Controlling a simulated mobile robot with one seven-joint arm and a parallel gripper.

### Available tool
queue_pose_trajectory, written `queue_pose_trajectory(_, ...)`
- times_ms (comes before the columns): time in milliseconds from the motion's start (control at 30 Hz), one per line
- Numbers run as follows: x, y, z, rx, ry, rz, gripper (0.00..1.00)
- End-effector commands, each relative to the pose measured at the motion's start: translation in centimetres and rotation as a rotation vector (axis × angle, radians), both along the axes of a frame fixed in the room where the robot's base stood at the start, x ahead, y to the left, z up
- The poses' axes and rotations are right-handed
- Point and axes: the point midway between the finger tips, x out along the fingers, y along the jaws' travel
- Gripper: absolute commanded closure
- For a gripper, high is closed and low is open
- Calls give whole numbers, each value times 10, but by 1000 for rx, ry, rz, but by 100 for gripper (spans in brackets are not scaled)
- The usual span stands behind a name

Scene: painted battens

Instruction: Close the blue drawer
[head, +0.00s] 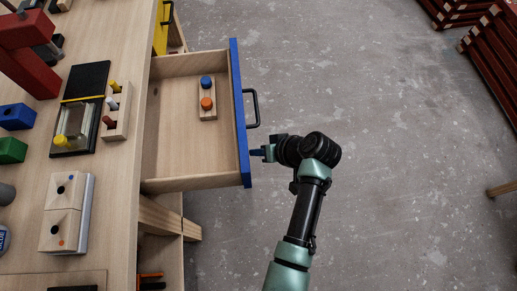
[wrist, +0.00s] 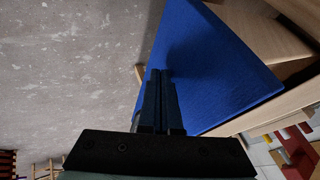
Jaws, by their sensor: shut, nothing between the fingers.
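The blue drawer (head: 239,118) is pulled out from the wooden workbench, with its blue front facing right and a black handle (head: 254,108) on it. Inside lies a small wooden block (head: 207,112) with a blue and an orange knob. My gripper (head: 257,153) is shut and empty, at the lower part of the blue front, below the handle. Its tips are at or very near the front; I cannot tell whether they touch. In the wrist view the shut fingers (wrist: 164,75) point at the blue front (wrist: 205,60), and the handle is mostly hidden behind them.
The bench top (head: 112,180) holds a black-framed glass box (head: 75,127), a peg block (head: 117,112), a switch block (head: 68,212) and a red clamp-like object (head: 30,50). A yellow drawer (head: 160,28) is above. The concrete floor to the right is clear; stacked battens (head: 490,60) stand far right.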

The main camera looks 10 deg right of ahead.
Motion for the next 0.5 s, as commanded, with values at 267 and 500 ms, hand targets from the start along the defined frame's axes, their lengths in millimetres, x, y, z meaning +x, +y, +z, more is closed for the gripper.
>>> queue_pose_trajectory(267,0,21,2,1,1,6,100)
queue_pose_trajectory(500,-1,75,3,2,2,9,100)
